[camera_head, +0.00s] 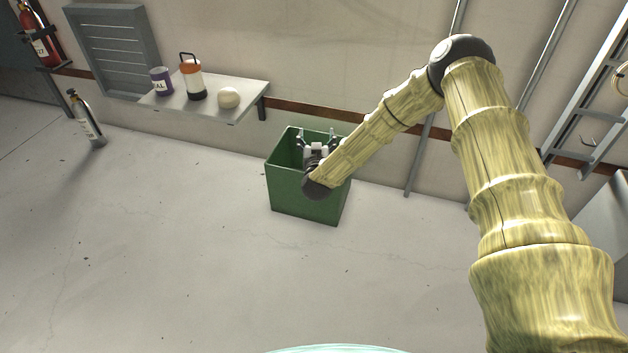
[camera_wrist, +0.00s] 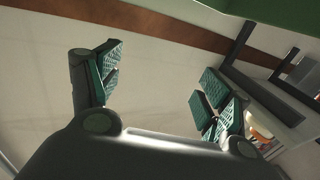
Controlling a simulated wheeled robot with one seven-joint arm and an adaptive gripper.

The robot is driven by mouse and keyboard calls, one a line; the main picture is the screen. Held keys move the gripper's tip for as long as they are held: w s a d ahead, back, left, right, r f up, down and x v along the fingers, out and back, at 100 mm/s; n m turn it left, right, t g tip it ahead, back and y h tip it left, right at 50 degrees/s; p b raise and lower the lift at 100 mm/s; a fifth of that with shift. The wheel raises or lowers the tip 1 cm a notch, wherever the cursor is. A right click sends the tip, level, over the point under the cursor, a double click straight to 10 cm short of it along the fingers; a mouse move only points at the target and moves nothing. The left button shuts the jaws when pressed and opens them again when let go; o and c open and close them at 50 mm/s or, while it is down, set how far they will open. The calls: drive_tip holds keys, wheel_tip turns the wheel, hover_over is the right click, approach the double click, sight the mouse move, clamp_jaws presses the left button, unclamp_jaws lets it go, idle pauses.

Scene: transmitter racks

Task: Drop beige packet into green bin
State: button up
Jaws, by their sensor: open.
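The green bin (camera_head: 290,200) stands on the floor against the wall in the head view. A green surface (camera_wrist: 285,12), likely the bin, crosses the top right of the wrist view. My gripper (camera_head: 318,146) is at the bin's open top, with its fingers by the far rim. In the wrist view my gripper (camera_wrist: 158,88) has its two finger pads wide apart and nothing between them. I see no beige packet in either view. Most of the bin's inside is hidden by its front wall and my arm.
A wall shelf (camera_head: 215,103) left of the bin holds a purple can (camera_head: 161,81), an orange-and-white lantern (camera_head: 193,80) and a cream ball (camera_head: 228,98). A silver cylinder (camera_head: 86,120) stands on the floor at left. A ladder-like rack (camera_head: 590,110) is at right. The front floor is clear.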

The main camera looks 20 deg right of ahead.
drive_tip(key=v, duration=0.9)
